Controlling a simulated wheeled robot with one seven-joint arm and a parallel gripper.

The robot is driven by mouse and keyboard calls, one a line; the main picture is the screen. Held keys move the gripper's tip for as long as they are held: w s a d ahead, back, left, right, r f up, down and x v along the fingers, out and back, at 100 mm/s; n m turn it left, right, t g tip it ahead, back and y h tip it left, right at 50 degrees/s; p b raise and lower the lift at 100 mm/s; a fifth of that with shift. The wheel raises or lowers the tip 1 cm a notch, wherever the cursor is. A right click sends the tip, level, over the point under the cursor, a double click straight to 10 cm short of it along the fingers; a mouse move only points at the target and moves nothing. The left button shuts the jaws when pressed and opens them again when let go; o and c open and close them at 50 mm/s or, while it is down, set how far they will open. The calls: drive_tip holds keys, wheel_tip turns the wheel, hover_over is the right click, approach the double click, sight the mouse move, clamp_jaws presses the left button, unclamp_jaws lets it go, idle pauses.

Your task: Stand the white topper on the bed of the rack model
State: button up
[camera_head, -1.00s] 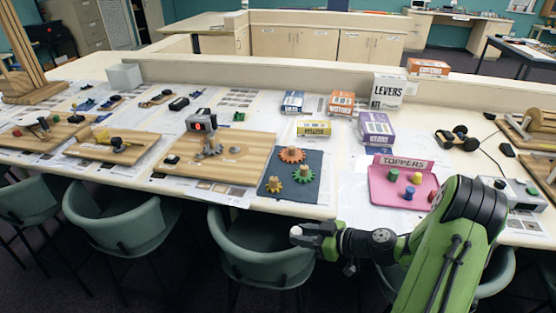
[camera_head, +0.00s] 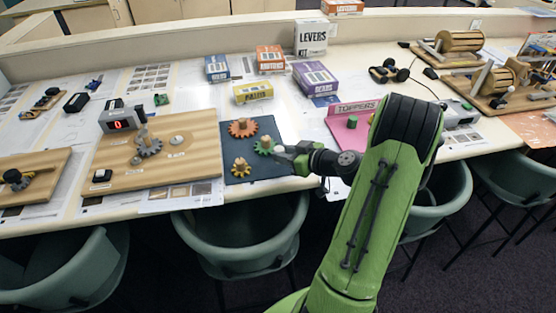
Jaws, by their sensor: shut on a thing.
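My gripper (camera_head: 287,151) appears in front of the right side of the dark gear mat, close in the picture to the green gear. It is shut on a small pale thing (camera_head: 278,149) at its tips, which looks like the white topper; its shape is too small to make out. Which model is the rack model is not clear. A wooden board (camera_head: 45,190) at the left edge carries a black knob and a yellow part and may be it; its left side is out of view.
The pink toppers tray (camera_head: 338,130) is partly hidden by my arm. Boxes stand behind; chairs (camera_head: 240,235) line the front edge.

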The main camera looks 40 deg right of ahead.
sight(285, 172)
drive_tip(key=shift+f, duration=1.7)
drive_tip(key=shift+f+b, duration=0.1)
drive_tip(key=shift+b, duration=0.3)
drive_tip(key=o, duration=1)
